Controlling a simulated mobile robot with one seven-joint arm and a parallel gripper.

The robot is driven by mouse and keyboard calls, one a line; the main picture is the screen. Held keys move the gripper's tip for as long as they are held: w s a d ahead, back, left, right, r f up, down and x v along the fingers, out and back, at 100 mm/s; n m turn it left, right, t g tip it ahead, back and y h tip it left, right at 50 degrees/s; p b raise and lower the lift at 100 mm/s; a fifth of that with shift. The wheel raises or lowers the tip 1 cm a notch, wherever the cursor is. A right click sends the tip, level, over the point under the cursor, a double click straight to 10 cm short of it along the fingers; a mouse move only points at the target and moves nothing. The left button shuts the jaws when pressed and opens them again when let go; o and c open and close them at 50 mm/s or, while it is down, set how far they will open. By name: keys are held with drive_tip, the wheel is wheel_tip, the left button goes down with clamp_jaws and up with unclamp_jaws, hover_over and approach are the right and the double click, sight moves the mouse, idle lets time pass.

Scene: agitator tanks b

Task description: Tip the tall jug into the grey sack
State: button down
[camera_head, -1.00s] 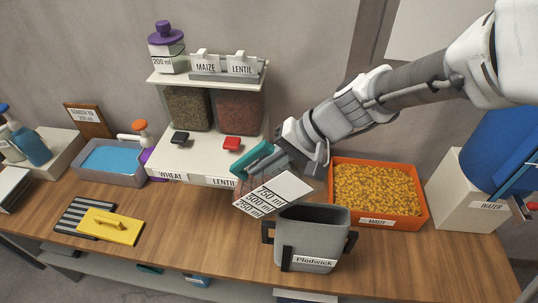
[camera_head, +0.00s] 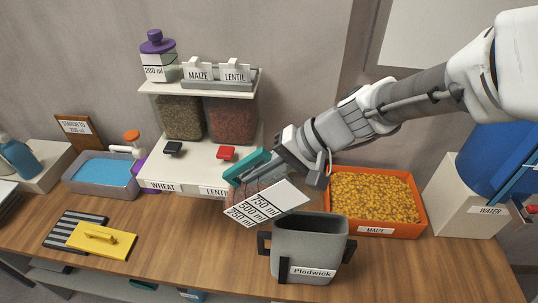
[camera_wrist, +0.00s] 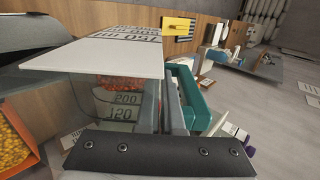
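The tall jug (camera_head: 262,205) is clear, with a teal handle and a white panel marked 750, 500 and 250 ml. It is tilted in the air, left of and above the grey sack's mouth. Reddish grains show through its wall in the wrist view (camera_wrist: 122,82). My gripper (camera_head: 272,165) is shut on the teal handle; its fingers (camera_wrist: 163,105) also show in the wrist view. The grey sack (camera_head: 305,250), labelled Plodwick, stands open and upright on the wooden counter with dark side handles. Its inside bottom is hidden.
An orange maize bin (camera_head: 375,230) stands right behind the sack, with a white WATER stand (camera_head: 465,200) beyond. The wheat and lentil dispenser (camera_head: 205,165) stands behind left. A yellow float (camera_head: 102,240) and a blue tray (camera_head: 100,172) lie left. Counter left of the sack is clear.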

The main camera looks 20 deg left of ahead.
drive_tip(key=shift+d+f+y+b, duration=0.1)
drive_tip(key=shift+y+b, duration=0.3)
drive_tip(key=shift+b, duration=0.4)
drive_tip(key=shift+d+f+y+b, duration=0.1)
drive_tip(key=shift+y+b, duration=0.5)
drive_tip(key=shift+b, duration=0.45)
drive_tip(key=shift+g, duration=0.3)
drive_tip(key=shift+w+d+f+y+b, duration=0.15)
drive_tip(key=shift+y+b, duration=0.25)
drive_tip(key=shift+b, duration=0.45)
drive_tip(key=shift+y+b, duration=0.3)
drive_tip(key=shift+b, duration=0.1)
drive_tip(key=shift+d+f+y+b, duration=0.2)
drive_tip(key=shift+y+b, duration=0.1)
drive_tip(key=shift+b, duration=0.35)
drive_tip(key=shift+d+g+y+b, duration=0.1)
drive_tip(key=shift+g+y+b, duration=0.2)
drive_tip(key=shift+b, duration=0.1)
drive_tip(key=shift+w+d+f+y+b, duration=0.15)
drive_tip(key=shift+d+f+y+b, duration=0.55)
drive_tip(key=shift+b, duration=1.15)
